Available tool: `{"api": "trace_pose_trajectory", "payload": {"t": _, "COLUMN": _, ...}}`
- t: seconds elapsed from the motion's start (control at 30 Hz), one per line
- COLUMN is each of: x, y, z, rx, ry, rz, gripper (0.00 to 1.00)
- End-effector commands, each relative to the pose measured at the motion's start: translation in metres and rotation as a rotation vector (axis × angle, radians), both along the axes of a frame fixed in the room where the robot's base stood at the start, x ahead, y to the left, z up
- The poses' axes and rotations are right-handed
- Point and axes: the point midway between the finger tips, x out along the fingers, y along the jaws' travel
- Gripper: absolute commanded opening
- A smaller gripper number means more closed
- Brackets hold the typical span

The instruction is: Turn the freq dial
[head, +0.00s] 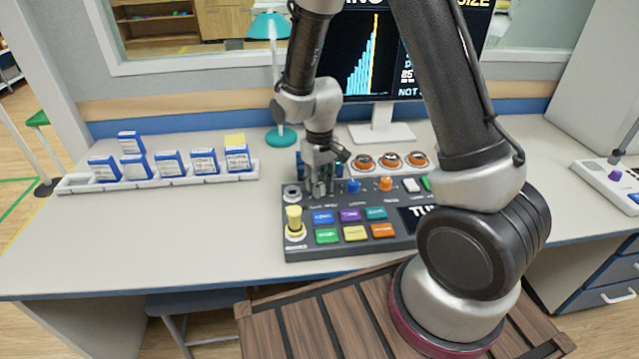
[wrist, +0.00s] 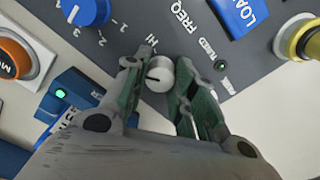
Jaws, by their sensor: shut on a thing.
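The freq dial (wrist: 160,76) is a small pale grey knob with a dark pointer line, beside the printed words FREQ and HI in the wrist view. The pointer faces the left of that picture. My gripper (wrist: 158,66) is shut on the dial, with a green-sided finger on each side of it. In the head view my gripper (head: 320,188) reaches down onto the back left of the dark control console (head: 345,250) and hides the dial. A small lamp (wrist: 220,65) by the word TUNED glows green.
A blue dial (wrist: 90,10) and an orange knob (head: 386,183) stand close to the gripper. A yellow lever (head: 294,220) and coloured buttons are nearer the console's front. A monitor (head: 383,125) stands behind. A rack of blue boxes (head: 75,185) is on the left.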

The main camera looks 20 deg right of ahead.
Motion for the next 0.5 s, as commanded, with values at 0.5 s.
{"api": "trace_pose_trajectory", "payload": {"t": 0.5, "x": 0.0003, "y": 0.0001, "z": 0.0003, "rx": 0.0, "ry": -0.001, "rz": -0.127, "gripper": 0.39}}
